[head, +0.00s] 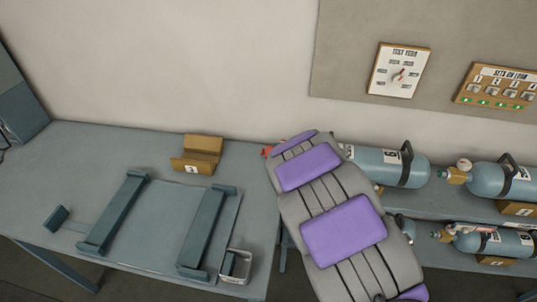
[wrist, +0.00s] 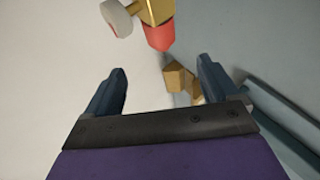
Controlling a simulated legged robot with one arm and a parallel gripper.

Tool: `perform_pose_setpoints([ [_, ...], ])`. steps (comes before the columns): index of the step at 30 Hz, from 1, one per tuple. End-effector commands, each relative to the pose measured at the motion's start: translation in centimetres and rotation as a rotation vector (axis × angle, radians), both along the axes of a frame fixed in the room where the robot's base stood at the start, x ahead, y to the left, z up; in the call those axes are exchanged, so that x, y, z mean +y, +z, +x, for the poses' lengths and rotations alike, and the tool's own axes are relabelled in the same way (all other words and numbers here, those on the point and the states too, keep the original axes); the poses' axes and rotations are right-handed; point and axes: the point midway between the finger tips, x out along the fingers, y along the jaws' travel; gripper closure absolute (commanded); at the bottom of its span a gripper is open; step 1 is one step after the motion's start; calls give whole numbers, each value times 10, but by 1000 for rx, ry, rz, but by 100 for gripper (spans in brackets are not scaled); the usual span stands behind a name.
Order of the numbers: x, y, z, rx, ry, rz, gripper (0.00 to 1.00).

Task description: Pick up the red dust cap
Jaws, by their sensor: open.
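The red dust cap (wrist: 160,36) sits on the end of a brass valve (wrist: 155,10) at the top of the wrist view. A round white knob (wrist: 116,18) is on the valve's left. My gripper (wrist: 166,78) is open and empty, with one blue-grey finger on each side. The cap lies beyond the fingertips, roughly in line with the gap, and appears apart from them. In the head view a small red part (head: 267,151) shows at the left edge of my arm, which hides most of the valve and my fingers.
A blue cylinder (head: 390,166) lies behind my arm, with more cylinders (head: 503,180) on the rack at right. A tan cradle (head: 198,160), a flat frame (head: 160,225) and a small metal tray (head: 236,278) are on the grey table (head: 90,150). A wall board hangs behind.

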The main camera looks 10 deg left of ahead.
Motion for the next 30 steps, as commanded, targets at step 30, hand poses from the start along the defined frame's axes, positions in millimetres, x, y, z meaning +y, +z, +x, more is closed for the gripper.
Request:
perform_pose_setpoints([
  [30, 47, -64, 80, 2, -3, 1, 12],
])
